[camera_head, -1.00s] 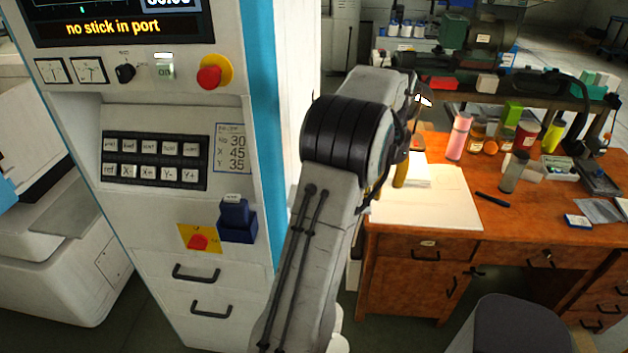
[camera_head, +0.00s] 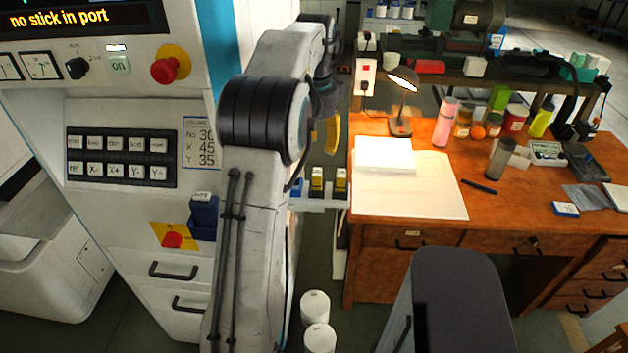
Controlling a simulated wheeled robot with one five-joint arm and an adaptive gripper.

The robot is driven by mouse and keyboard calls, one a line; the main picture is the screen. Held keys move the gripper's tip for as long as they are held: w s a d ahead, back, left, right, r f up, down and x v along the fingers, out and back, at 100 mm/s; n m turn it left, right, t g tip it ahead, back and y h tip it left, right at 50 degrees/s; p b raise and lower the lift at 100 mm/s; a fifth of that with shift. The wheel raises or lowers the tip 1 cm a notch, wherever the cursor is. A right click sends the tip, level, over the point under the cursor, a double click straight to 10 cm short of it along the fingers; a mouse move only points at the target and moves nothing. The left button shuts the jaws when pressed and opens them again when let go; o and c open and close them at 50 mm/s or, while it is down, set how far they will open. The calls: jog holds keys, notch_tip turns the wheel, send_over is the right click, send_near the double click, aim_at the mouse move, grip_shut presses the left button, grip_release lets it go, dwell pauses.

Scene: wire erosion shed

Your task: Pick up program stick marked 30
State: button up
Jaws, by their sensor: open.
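Two yellow-and-dark sticks with pale top labels, the left stick (camera_head: 317,182) and the right stick (camera_head: 341,182), stand side by side on a narrow pale shelf (camera_head: 322,203) between the machine and the desk. A blue item (camera_head: 296,187) shows at the shelf's left end, partly behind my arm. The stick labels are too small to read, so I cannot tell which is marked 30. My gripper (camera_head: 332,136) is open. One yellow finger shows above the sticks and apart from them in the picture; the rest is hidden behind my arm.
The machine panel (camera_head: 120,110) on the left reads "no stick in port"; its card (camera_head: 200,142) shows No 30, X 45, Y 35. A blue holder (camera_head: 203,215) sits below. The wooden desk (camera_head: 400,236) carries papers, a lamp (camera_head: 402,85) and jars.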

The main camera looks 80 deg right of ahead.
aim_at(317, 171)
jog(key=shift+a+m, duration=0.4)
jog(key=shift+m, duration=0.7)
jog(key=shift+f+m, duration=0.25)
jog(key=shift+m, duration=0.05)
jog(key=shift+s+a+f, duration=0.1)
jog(key=shift+s+f, duration=0.1)
jog(key=shift+f, duration=1.55)
jog(key=shift+s+a+f, duration=0.1)
jog(key=shift+s+f, duration=0.05)
jog(key=shift+f, duration=1.55)
jog(key=shift+c, duration=0.3)
grip_shut()
